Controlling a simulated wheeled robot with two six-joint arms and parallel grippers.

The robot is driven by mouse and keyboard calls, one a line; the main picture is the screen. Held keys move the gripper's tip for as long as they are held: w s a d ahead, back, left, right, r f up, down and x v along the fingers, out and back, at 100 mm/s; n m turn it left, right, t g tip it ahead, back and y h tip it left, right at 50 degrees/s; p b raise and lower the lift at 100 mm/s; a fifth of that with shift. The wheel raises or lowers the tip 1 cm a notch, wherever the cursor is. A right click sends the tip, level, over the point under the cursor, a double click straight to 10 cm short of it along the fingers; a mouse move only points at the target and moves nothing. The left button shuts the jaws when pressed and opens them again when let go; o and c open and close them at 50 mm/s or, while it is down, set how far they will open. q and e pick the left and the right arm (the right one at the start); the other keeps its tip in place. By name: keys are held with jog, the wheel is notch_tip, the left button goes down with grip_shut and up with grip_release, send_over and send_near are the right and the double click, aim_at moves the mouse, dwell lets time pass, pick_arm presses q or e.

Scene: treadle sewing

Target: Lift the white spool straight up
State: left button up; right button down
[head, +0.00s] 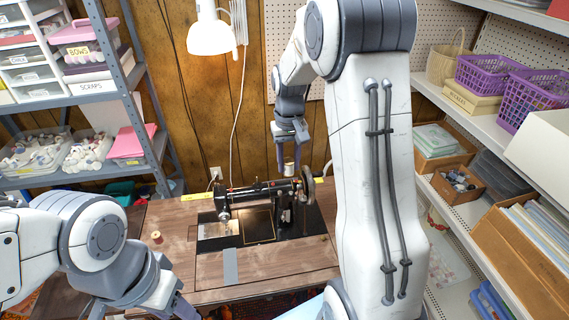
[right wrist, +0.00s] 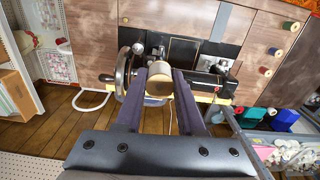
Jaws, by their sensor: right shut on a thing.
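My right gripper (head: 288,168) is above the back of the black sewing machine (head: 262,200), near its handwheel end. In the right wrist view the gripper (right wrist: 160,84) is shut on the white spool (right wrist: 158,82), which looks cream-coloured and sits between the two fingers. The machine (right wrist: 195,60) shows behind the spool in that view. I cannot tell whether the spool is clear of the machine's top. My left gripper (head: 180,308) is low at the bottom left of the head view, partly cut off, and its jaw opening is unclear.
The wooden table (head: 180,260) has free room at its front left. A small spool (head: 156,237) stands at its left; several coloured spools show along the table in the wrist view. A white lamp (head: 211,35) hangs above. Shelves (head: 450,190) stand at right.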

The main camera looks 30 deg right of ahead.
notch_tip(320, 180, up, 5)
jog(key=p, duration=0.3)
jog(key=shift+f+p, duration=0.15)
jog(key=shift+p, duration=0.2)
jog(key=shift+f, duration=0.1)
